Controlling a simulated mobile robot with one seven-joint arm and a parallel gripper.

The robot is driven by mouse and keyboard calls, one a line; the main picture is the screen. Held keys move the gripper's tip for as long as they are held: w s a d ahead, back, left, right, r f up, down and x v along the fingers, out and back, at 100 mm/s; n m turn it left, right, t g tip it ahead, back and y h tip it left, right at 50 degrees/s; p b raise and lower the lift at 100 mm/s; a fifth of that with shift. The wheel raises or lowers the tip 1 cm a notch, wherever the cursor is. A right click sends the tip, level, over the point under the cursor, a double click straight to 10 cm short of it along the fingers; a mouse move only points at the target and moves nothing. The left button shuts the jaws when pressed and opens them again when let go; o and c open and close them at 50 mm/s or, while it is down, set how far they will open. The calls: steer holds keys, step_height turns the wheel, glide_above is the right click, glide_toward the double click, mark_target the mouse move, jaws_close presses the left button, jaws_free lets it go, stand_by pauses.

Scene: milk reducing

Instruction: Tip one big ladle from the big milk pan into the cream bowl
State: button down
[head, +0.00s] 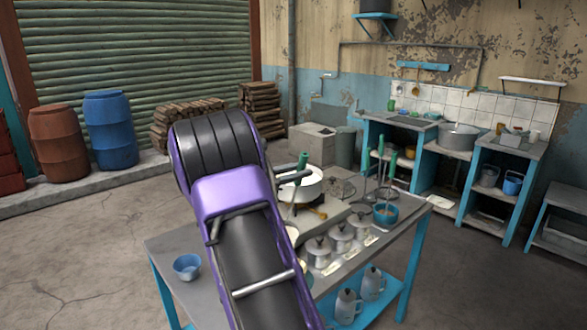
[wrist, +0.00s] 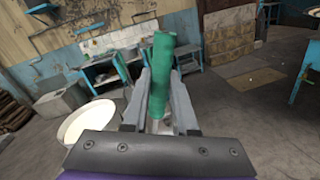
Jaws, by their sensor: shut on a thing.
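My gripper (wrist: 158,92) is shut on an upright green handle (wrist: 160,70) in the wrist view, likely the big ladle's. The ladle's bowl end is hidden. In the head view a green handle (head: 303,159) shows beside my arm, above the pan; my arm hides most of the gripper. The big milk pan (head: 312,190) is a round pan with white contents on the table, partly behind my arm. It also shows at the lower left of the wrist view (wrist: 85,122). A small blue bowl (head: 187,267) stands at the table's left end; I cannot tell whether it is the cream bowl.
Several lidded metal pots (head: 342,236) line the table's right side. A blue bowl with brown contents (head: 386,216) stands beyond them. More green-handled tools (head: 367,166) stand upright near it. Jugs (head: 348,306) sit on the lower shelf. The tabletop around the left bowl is clear.

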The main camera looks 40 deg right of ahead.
steer(key=s+a+f+m+b, duration=0.2)
steer(key=s+f+m+b, duration=0.9)
steer(key=s, duration=0.8)
step_height(320, 180, down, 4)
steer(key=shift+s+f+m, duration=0.1)
steer(key=shift+s+m, duration=0.2)
steer(key=shift+m, duration=0.9)
